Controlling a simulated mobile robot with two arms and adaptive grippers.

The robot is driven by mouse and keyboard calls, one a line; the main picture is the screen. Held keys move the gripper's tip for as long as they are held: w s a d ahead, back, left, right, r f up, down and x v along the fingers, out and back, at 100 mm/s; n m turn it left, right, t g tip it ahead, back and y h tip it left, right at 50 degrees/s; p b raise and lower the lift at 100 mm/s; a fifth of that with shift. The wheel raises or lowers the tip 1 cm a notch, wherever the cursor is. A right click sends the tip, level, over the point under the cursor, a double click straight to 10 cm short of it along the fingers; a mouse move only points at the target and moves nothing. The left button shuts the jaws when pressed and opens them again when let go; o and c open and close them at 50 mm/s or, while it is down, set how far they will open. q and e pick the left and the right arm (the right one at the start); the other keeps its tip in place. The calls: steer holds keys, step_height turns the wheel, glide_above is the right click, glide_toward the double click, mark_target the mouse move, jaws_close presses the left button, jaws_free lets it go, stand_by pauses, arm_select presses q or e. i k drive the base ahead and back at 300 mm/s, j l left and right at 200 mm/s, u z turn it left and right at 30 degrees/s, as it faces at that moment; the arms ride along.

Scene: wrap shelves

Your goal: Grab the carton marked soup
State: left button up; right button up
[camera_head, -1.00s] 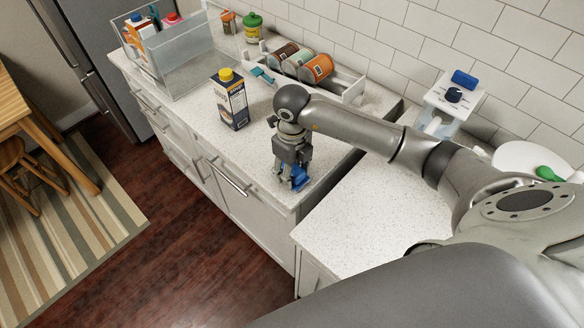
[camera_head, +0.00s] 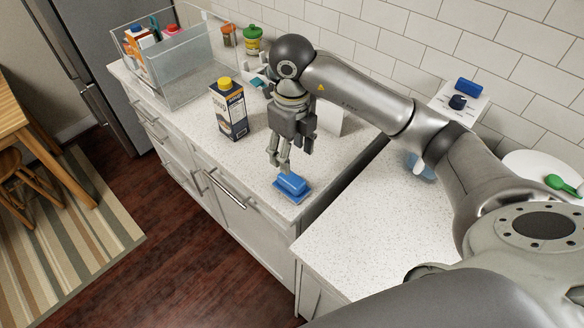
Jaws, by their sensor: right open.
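A dark carton with a yellow cap (camera_head: 231,110) stands upright on the white counter (camera_head: 200,125). Its printed words are too small to read, so I cannot tell whether it is marked soup. My right gripper (camera_head: 279,167) points down with open, empty fingers, to the right of the carton and apart from it. Another carton, white and orange (camera_head: 138,42), is inside the clear bin at the back left. My left gripper is not in view.
A blue sponge-like block (camera_head: 292,185) lies on the counter just below my right gripper. The clear bin (camera_head: 190,80) holds several containers. An orange-lidded jar (camera_head: 227,34) and a green jar (camera_head: 252,38) stand by the wall. My right arm hides most of the white rack.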

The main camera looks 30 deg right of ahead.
mark_target(229, 105)
steer(key=i+j+z, duration=0.25)
steer(key=z, duration=0.15)
steer(key=i+j+z, duration=0.15)
steer(key=j+z, duration=0.2)
steer(key=i+j+z, duration=0.15)
steer(key=j+z, duration=0.25)
steer(key=j, duration=0.15)
